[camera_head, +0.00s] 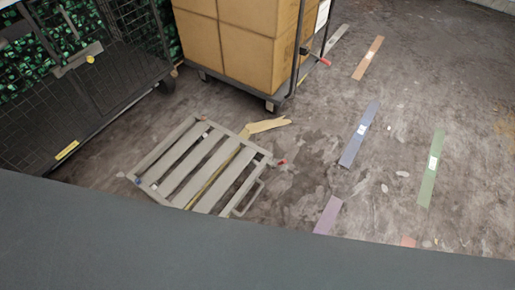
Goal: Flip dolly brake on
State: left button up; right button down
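A low slatted grey-beige dolly (175,150) lies flat on the floor in the middle of the head view. A small red lever (282,161) sticks out at its right corner; I cannot tell its setting. Another red lever (325,61) shows at the cart's right side, also too small to read. Neither of my grippers is in view.
A dark mesh cage cart (95,95) with green-and-black goods (25,65) stands at the left. A tan strip (264,126) lies by the dolly's far edge. Coloured floor strips, such as a blue one (359,135) and a green one (431,170), mark the open floor at right.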

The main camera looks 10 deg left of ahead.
aim_at(282, 162)
jog(key=i+l+u, duration=0.15)
jog(key=u, duration=0.2)
jog(key=i+l+u, duration=0.15)
jog(key=u, duration=0.2)
jog(key=i+l+u, duration=0.2)
jog(key=u, duration=0.15)
jog(key=i+l+u, duration=0.2)
jog(key=l+u, duration=0.25)
